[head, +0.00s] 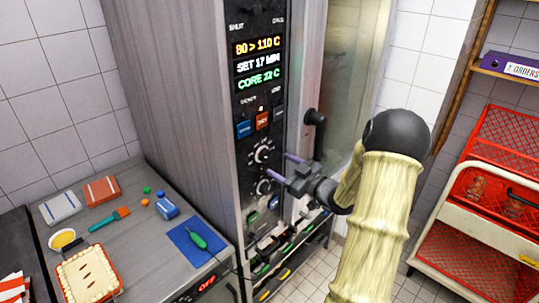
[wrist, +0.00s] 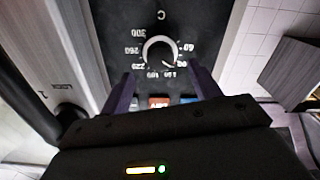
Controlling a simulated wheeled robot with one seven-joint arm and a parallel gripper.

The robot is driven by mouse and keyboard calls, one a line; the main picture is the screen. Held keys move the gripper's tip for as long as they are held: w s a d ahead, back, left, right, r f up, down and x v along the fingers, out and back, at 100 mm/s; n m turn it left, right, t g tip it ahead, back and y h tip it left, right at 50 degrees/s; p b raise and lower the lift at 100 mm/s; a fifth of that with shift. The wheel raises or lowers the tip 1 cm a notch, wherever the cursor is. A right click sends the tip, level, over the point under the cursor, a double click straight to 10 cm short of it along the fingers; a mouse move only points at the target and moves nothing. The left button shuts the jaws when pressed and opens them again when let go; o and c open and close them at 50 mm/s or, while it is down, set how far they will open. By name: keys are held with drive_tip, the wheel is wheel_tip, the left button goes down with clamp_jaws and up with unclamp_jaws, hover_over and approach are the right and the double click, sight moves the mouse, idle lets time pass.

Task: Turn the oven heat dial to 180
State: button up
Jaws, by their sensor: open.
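The heat dial (head: 261,152) is the upper of two round knobs on the oven's dark control panel. In the wrist view the dial (wrist: 160,50) appears upside down, ringed by numbers from 60 to 300; its white mark seems to lie between 100 and 140. The oven display (head: 258,47) reads 80 > 110 C, SET 17 MIN and CORE 22 C. My gripper (head: 277,165) is open and empty in front of the panel. Its purple fingers (wrist: 162,78) lie either side of the dial's lower picture edge, apparently short of gripping it.
A second dial (head: 266,187) is just below. Blue and orange buttons (head: 262,121) are above the heat dial. A dark door handle (head: 315,118) stands out at the right. A counter (head: 130,205) with food and tools is at left, a red rack (head: 490,190) at right.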

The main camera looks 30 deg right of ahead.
sight(268, 158)
drive_tip(key=p+x, duration=0.2)
drive_tip(key=x, duration=0.4)
drive_tip(key=shift+s, duration=0.1)
drive_tip(key=c, duration=1)
